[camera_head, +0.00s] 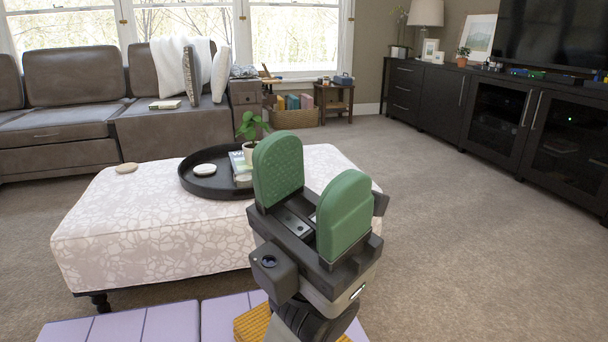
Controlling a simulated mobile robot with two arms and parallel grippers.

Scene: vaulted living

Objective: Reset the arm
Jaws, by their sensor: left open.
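My left gripper (312,208) stands in the middle foreground of the head view, pointing up and away. Its two green pads are apart with nothing between them. In the picture it overlaps the right part of the patterned ottoman (150,225); I cannot tell its exact height over it. My right gripper is not in view.
A black round tray (212,190) on the ottoman holds a potted plant (250,130), a book and white discs. A grey sofa (70,90) stands behind. A dark cabinet (440,95) lines the right wall. Carpet (460,230) on the right is clear. Lilac panels (170,322) lie in front.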

